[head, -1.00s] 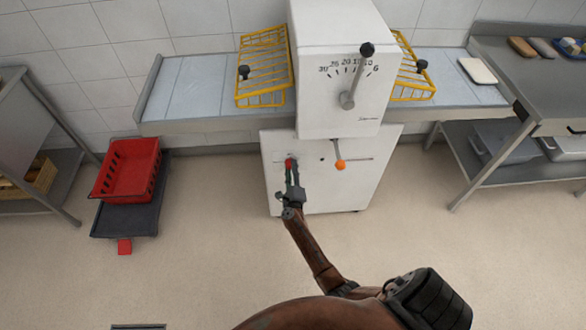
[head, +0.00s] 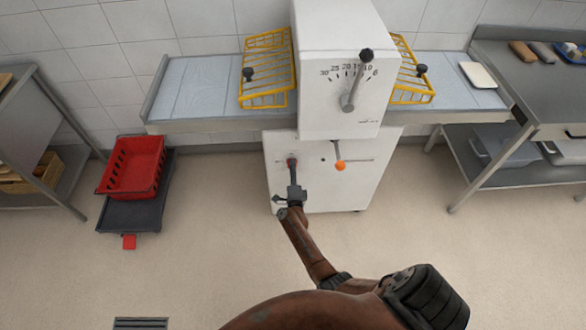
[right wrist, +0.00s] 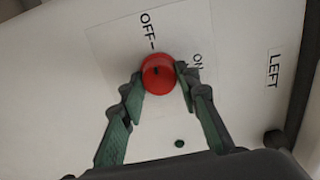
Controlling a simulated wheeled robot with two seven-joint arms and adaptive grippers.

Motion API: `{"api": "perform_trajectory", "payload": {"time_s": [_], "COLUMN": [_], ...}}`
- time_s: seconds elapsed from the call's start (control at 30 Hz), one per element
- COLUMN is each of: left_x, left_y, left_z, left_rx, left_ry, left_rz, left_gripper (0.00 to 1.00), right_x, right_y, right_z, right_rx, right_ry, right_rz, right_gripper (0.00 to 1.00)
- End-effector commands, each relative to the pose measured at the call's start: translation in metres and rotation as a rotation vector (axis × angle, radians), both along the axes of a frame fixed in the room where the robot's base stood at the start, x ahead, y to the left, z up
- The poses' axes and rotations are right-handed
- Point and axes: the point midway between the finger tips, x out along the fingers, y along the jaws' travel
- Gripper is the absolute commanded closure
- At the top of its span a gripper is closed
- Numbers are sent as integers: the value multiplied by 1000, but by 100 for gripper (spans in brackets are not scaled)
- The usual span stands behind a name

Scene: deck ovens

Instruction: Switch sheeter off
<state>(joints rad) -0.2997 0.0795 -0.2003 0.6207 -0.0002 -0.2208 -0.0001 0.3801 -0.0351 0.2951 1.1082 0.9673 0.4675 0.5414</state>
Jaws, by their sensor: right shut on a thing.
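The sheeter (head: 340,60) is a white machine with a numbered dial and lever, standing against the wall. Its red switch knob (head: 292,162) is on the left of the lower front panel. In the right wrist view the round red knob (right wrist: 158,73) has a small dark mark. An OFF label (right wrist: 148,22) is above it and an ON label (right wrist: 197,61) at its right. My right gripper (head: 293,172) is shut on the knob, one finger on each side. I cannot tell exactly which label the mark points at. My left gripper is not in view.
An orange-tipped lever (head: 340,165) sticks out just right of the knob. Yellow wire guards (head: 267,75) flank the machine above its belts. A red crate (head: 133,167) stands on a dark dolly at left. A steel table (head: 520,85) is at right. The floor in front is clear.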

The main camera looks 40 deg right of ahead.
Motion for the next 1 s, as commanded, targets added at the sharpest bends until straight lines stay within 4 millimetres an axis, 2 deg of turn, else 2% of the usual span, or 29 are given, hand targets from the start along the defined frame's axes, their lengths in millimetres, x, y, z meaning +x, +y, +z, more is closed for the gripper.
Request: {"api": "perform_trajectory", "payload": {"time_s": [0.3, 0.33, 0.57, 0.87, 1.0], "left_x": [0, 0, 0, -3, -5], "left_y": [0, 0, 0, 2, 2], "left_z": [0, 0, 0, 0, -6], "left_rx": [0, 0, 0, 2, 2], "left_ry": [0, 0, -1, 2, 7], "left_rz": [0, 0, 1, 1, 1], "left_gripper": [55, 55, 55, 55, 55], "right_x": [0, 0, 0, 0, -1], "right_y": [1, 1, 0, 0, -1], "right_z": [-1, -1, -1, 0, -3], "right_rx": [-2, -2, -2, 3, 75], "right_ry": [3, 4, 2, -2, -46], "right_rz": [1, 1, 1, 0, -1], "right_gripper": [94, 70, 54, 53, 53]}}
